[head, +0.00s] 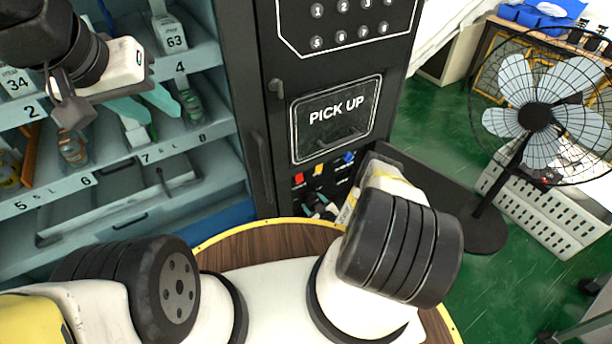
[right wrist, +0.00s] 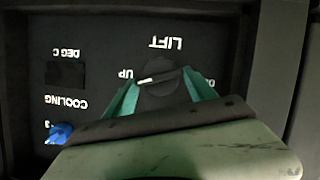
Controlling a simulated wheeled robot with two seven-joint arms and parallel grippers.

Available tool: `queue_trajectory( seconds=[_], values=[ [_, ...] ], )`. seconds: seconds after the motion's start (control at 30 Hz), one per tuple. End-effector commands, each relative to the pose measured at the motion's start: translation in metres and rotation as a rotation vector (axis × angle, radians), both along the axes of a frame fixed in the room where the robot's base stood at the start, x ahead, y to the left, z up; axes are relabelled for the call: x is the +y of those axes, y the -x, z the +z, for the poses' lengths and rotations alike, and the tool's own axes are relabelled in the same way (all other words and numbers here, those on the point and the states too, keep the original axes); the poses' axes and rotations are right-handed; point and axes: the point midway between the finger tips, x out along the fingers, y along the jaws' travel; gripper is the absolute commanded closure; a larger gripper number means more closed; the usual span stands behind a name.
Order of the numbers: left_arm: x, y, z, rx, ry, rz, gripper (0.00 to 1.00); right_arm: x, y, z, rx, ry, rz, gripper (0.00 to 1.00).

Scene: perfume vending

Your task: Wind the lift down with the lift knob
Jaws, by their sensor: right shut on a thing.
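The lift knob (right wrist: 158,88) is a dark round dial with a white pointer mark, under an upside-down LIFT label in the right wrist view. Its pointer is toward the UP label at the left; the label at the right is partly covered. My right gripper (right wrist: 160,92) has its teal fingers on both sides of the knob, shut on it. In the head view the right gripper is mostly hidden behind my forearm, low on the machine's panel. My left gripper (head: 145,105) is open and empty in front of the shelves.
The black machine front has a PICK UP window (head: 336,117) above red (head: 299,178), yellow (head: 318,169) and blue (head: 348,157) controls. A blue knob (right wrist: 60,133) sits by COOLING. Shelves with boxes and bottles stand left. A fan (head: 535,117) stands right on green floor.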

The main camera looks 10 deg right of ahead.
Motion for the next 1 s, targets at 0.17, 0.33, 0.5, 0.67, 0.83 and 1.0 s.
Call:
queue_trajectory(
  seconds=[0.17,0.33,0.5,0.67,0.83,1.0],
  values=[
    [0.0000,0.0000,0.0000,0.000,0.000,0.000,0.64,0.0009,0.0009,-0.0008,-0.025,0.071,0.001,0.76],
    [0.0000,0.0000,0.0000,0.000,0.000,0.000,0.64,0.0010,0.0009,-0.0009,-0.038,0.108,0.000,0.76],
    [0.0000,0.0000,0.0000,0.000,0.000,0.000,0.64,0.0009,0.0011,-0.0010,-0.042,0.118,0.001,0.76],
    [0.0000,0.0000,0.0000,0.000,0.000,0.000,0.64,0.0009,0.0011,-0.0011,-0.042,0.118,0.001,0.76],
    [0.0000,0.0000,0.0000,0.000,0.000,0.000,0.64,0.0010,0.0011,-0.0011,-0.041,0.117,0.000,0.26],
    [0.0000,0.0000,0.0000,0.000,0.000,0.000,0.64,0.0011,0.0010,-0.0010,-0.041,0.117,0.000,0.15]
  ],
)
